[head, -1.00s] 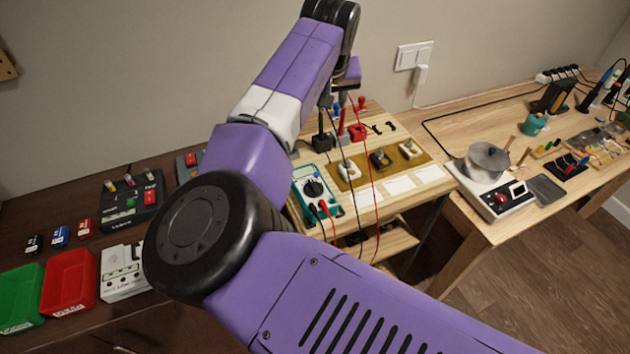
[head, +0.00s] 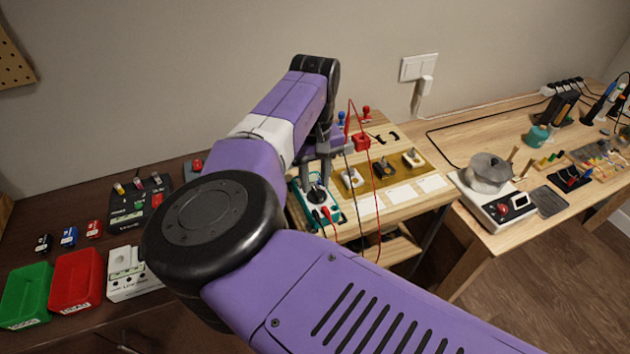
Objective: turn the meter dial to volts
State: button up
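The meter (head: 333,212) is a teal-edged multimeter lying near the front left of the light wooden bench, with red and black leads plugged into its lower end. Its dark round dial (head: 317,196) shows on its face, but where its pointer stands is too small to read. My gripper (head: 316,181) points down over the meter, with its grey fingers apart at the dial. I cannot tell whether they touch it. The fingers and my arm hide the upper part of the meter.
Several switches or jacks on a mustard-coloured mat (head: 402,176) stand right of the meter. A red lead loops up close beside my gripper. A scale with a pot (head: 488,172) is on the right bench. Red (head: 77,280) and green trays are at left.

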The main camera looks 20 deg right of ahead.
jog(key=shift+f, duration=0.7)
grip_shut()
